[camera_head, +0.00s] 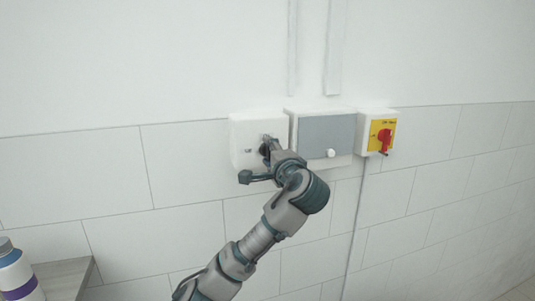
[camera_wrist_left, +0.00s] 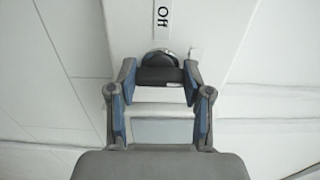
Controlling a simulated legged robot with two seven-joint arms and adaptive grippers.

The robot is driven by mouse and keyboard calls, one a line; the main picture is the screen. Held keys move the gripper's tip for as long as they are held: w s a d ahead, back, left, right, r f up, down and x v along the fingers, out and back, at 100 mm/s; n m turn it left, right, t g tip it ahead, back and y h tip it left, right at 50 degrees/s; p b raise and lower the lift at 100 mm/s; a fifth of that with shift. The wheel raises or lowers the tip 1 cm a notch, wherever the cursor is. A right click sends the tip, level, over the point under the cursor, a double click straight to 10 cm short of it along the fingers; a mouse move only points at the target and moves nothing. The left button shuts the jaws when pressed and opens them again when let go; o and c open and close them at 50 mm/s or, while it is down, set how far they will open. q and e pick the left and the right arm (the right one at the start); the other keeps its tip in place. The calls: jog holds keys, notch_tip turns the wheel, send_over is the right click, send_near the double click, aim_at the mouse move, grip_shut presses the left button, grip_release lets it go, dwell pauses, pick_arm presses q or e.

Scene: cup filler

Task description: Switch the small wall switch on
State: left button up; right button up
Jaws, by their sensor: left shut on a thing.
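The small wall switch is a white box (camera_head: 242,132) on the wall, left of a grey-doored box. My left gripper (camera_head: 265,150) is at the front of it and covers much of its face. In the left wrist view, the dark rotary knob (camera_wrist_left: 160,75) of the switch sits between the two fingertips of my left gripper (camera_wrist_left: 160,88). The gripper is shut on this knob. The label "Off" (camera_wrist_left: 164,17) shows on the white box beyond the knob. My right gripper is not in view.
A box with a grey door (camera_head: 325,134) and a white knob is just right of the switch. A yellow panel with a red switch (camera_head: 384,140) is further right.

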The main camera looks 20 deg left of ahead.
pick_arm(q)
jog(key=shift+w+d+f, duration=0.1)
jog(key=shift+d+f, duration=0.15)
jog(key=shift+f, duration=0.25)
jog(key=o, duration=1)
jog(key=shift+o, duration=0.8)
jog(key=shift+d+r, duration=0.1)
jog(key=shift+r, duration=0.05)
jog(key=v, duration=1.2)
jog(key=shift+d, duration=0.6)
